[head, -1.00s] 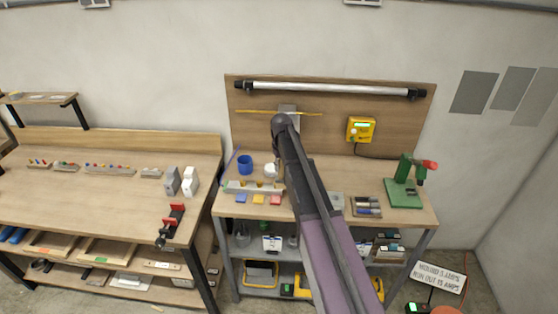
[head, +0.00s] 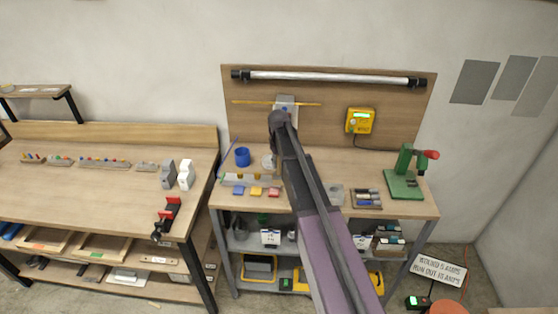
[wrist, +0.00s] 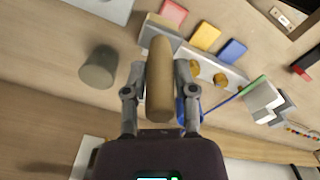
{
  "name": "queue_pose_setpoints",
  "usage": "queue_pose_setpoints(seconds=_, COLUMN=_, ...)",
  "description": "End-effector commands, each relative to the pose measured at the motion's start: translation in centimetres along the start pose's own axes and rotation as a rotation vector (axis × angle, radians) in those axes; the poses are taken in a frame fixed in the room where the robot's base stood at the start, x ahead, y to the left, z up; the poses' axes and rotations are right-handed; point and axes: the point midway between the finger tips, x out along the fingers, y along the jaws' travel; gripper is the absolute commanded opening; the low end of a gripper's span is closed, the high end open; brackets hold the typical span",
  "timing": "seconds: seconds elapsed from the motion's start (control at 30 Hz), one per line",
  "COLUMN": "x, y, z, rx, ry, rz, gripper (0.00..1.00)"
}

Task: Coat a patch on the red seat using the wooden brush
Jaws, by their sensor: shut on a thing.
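My gripper (wrist: 160,98) is shut on the wooden brush (wrist: 160,75) in the wrist view. The brush's rounded tan body shows between the fingers and reaches past them; its far end points toward the coloured squares. The red seat (wrist: 172,13) is a flat red square at the top of the wrist view, ahead of the brush and apart from it in the picture. It also shows at the bench's front edge in the head view (head: 273,192).
Yellow (wrist: 206,36) and blue (wrist: 232,51) squares lie beside the red one. A grey rack (head: 240,180) with knobs stands behind them. A blue cup (head: 242,157), a grey cylinder (wrist: 99,68) and a green press (head: 404,180) are also on the bench.

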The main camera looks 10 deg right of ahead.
Motion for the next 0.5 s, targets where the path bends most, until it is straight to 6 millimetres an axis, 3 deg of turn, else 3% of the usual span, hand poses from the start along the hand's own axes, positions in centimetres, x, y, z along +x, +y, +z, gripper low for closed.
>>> queue_pose_setpoints(seconds=0.03, x=1.0, y=0.0, z=0.0, rx=0.000, ry=0.000, rz=0.000, gripper=0.00)
queue_pose_setpoints(seconds=0.4, x=4.3, y=0.0, z=0.0, rx=0.000, ry=0.000, rz=0.000, gripper=0.00)
queue_pose_setpoints(seconds=0.5, x=4.0, y=-0.5, z=-0.2, rx=0.001, ry=0.000, rz=0.000, gripper=0.00)
